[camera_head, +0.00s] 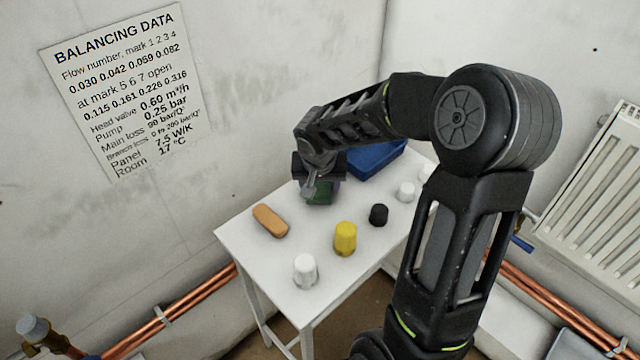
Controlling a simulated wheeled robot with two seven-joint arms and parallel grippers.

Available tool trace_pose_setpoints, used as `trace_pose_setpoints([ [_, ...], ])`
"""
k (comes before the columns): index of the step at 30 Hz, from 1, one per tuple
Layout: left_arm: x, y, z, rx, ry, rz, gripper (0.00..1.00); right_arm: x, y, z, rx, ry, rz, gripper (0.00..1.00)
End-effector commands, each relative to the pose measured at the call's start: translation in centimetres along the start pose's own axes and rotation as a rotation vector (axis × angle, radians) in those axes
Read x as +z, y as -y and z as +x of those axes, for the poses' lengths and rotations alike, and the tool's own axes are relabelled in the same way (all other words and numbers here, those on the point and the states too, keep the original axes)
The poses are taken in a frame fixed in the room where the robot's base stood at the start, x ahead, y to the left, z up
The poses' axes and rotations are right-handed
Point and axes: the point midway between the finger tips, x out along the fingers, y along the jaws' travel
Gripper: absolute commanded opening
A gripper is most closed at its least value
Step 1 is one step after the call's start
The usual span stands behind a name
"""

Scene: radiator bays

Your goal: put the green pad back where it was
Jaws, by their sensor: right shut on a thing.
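The green pad (321,196) is at the far left part of the small white table (272,258), partly hidden by my right gripper. My right gripper (314,190) points down and is shut on the green pad. The pad is at or just above the tabletop; I cannot tell whether it touches. My left gripper is not in view.
On the table are an orange block (270,221), a yellow cap (345,238), a white cap (305,271), a black knob (378,214), another white cap (405,191) and a blue box (376,159). A radiator (597,200) hangs at right; copper pipes (175,312) run along the walls.

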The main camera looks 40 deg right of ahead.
Motion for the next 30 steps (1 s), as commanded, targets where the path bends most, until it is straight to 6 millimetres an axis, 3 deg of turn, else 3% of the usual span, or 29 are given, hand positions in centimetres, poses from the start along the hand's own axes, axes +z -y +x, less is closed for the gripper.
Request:
trace_pose_setpoints([
  [5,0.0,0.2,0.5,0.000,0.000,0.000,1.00,0.1,0.0,0.4,0.000,0.000,0.000,0.00],
  [6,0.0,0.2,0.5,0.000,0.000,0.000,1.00,0.1,0.0,0.3,0.000,0.000,0.000,0.56],
  [12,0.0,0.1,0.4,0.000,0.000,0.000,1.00,0.1,0.0,0.2,0.000,0.000,0.000,0.72],
  [14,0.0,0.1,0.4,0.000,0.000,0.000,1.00,0.1,0.0,0.2,0.000,0.000,0.000,0.77],
  [23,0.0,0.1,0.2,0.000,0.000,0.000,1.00,0.0,0.0,0.1,0.000,0.000,0.000,0.77],
  [30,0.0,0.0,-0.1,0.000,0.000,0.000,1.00,-0.2,0.0,-2.1,-0.001,-0.004,0.001,0.77],
])
